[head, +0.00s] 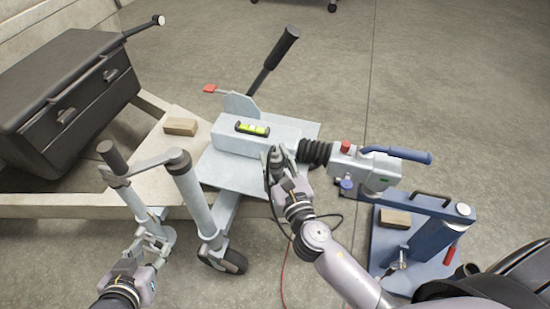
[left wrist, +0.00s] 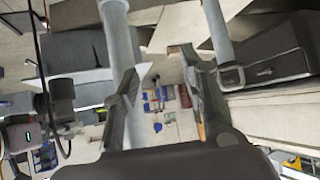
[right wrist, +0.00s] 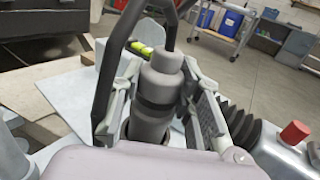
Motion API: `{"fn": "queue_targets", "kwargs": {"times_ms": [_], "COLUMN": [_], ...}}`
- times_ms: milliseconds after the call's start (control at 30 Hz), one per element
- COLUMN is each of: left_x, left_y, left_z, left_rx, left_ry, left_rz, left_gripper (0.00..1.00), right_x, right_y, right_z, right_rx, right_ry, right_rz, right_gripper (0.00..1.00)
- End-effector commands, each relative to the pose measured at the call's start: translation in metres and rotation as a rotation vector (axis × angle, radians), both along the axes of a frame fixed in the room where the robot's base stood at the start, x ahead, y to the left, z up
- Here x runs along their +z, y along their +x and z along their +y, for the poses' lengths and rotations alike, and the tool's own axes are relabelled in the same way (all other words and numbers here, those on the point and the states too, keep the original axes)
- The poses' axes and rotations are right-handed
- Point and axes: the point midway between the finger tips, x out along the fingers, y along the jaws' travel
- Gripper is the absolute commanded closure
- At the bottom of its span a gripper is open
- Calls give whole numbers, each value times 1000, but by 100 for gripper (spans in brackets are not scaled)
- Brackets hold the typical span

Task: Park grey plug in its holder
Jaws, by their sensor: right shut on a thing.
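The grey plug (right wrist: 160,90) stands between the fingers of my right gripper (right wrist: 160,105) in the right wrist view, with a dark band round its middle. My right gripper (head: 279,158) is shut on the plug (head: 272,165) beside the light grey coupling housing (head: 275,133) in the head view. My left gripper (head: 150,232) is open and empty beside the jockey wheel post (head: 190,190). The left wrist view shows its fingers (left wrist: 165,85) spread apart. I cannot make out the plug's holder for certain; it may be hidden by my right gripper.
A dark lever (head: 275,60) rises behind the housing, which bears a green spirit level (head: 252,128). A black bellows (head: 314,152) leads to the coupling head with a blue handle (head: 400,154). A black drawer box (head: 65,90) stands left. A blue stand (head: 430,235) is at right.

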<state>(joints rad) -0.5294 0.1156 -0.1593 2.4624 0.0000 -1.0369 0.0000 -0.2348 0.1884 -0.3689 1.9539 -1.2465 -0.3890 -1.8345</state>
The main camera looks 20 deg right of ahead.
Motion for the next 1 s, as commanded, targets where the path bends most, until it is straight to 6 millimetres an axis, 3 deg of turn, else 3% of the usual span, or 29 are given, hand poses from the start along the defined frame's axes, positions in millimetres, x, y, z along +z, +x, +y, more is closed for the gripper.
{"fn": "queue_targets", "kwargs": {"times_ms": [1000], "left_x": [21], "left_y": [21], "left_z": [-9], "left_rx": [-10], "left_ry": [-34], "left_rz": [-147], "left_gripper": [60], "right_x": [-7], "right_y": [0], "right_z": [0], "right_rx": [0], "right_ry": [0], "right_rz": [-1], "right_gripper": [100]}}
